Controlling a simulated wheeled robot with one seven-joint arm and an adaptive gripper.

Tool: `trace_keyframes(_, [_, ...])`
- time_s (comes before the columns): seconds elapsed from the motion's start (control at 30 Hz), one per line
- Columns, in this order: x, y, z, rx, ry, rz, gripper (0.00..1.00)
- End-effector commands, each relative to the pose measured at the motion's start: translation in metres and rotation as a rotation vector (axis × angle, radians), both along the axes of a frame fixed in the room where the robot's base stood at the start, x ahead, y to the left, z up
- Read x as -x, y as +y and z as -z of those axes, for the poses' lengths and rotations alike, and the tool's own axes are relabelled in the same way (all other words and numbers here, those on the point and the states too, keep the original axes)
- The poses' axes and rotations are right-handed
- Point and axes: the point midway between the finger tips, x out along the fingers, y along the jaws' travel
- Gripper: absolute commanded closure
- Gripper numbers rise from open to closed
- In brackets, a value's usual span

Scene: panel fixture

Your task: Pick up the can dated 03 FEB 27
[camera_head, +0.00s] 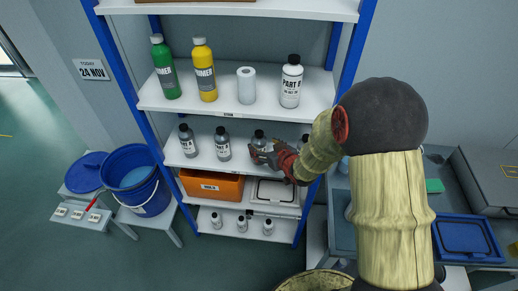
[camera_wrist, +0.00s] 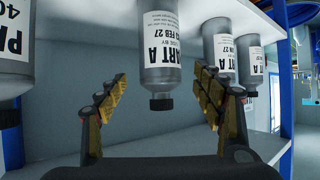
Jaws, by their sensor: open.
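Several small grey cans with black caps stand on the middle shelf (camera_head: 205,158) in the head view. My gripper (camera_head: 257,153) is at the third can (camera_head: 259,138) from the left and partly covers it. The wrist view is upside down. There, a grey can (camera_wrist: 158,72) labelled PART A, USE BY, with a date ending FEB 27, is between the fingers of my open gripper (camera_wrist: 160,88).
Neighbouring cans stand close on both sides in the wrist view, one at left (camera_wrist: 14,55) and one at right (camera_wrist: 219,45). An orange bin (camera_head: 212,186) is below. A blue upright (camera_head: 350,45) and the shelf above bound the space.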

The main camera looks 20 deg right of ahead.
Motion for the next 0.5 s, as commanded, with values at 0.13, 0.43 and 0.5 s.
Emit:
trace_keyframes(0.13, [-0.011,0.003,0.012,0.001,0.001,-0.001,0.32])
trace_keyframes(0.43, [-0.041,0.009,0.034,0.0,0.0,0.0,0.32])
trace_keyframes(0.5, [-0.043,0.01,0.035,0.0,0.0,0.001,0.32])
